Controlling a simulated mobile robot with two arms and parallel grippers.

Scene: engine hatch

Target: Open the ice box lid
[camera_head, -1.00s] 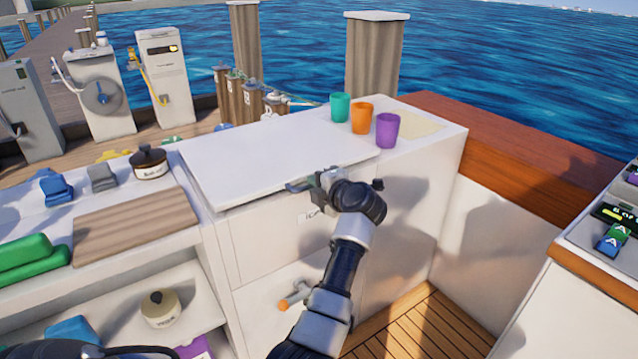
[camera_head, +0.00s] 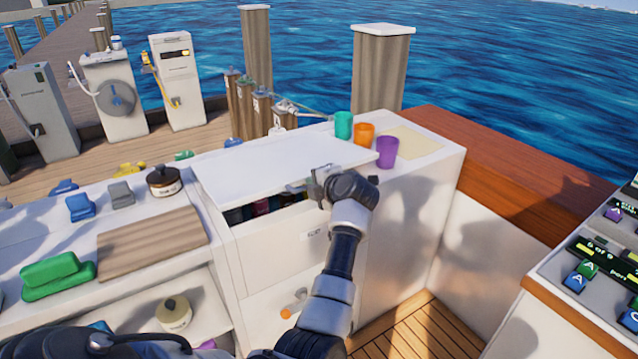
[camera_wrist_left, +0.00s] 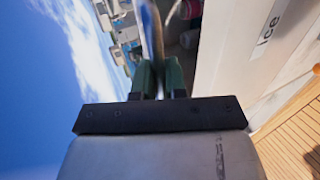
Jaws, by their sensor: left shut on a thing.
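The white ice box lid (camera_head: 270,165) is raised at its front edge, tilted up toward the back. A dark gap shows below it, with several coloured items (camera_head: 262,207) inside the ice box (camera_head: 265,250). My left gripper (camera_head: 311,185) is shut on the lid's front edge, right of its middle. In the left wrist view the green-tipped fingers (camera_wrist_left: 158,78) pinch the lid's thin edge (camera_wrist_left: 152,35). The box front with its "Ice" label (camera_wrist_left: 267,28) is on the right there. My right gripper is not in view.
Teal (camera_head: 343,125), orange (camera_head: 364,134) and purple (camera_head: 387,152) cups stand on the counter right of the lid, the purple one close to its corner. A pot (camera_head: 163,181) and a cutting board (camera_head: 150,244) lie to the left. Open water is behind.

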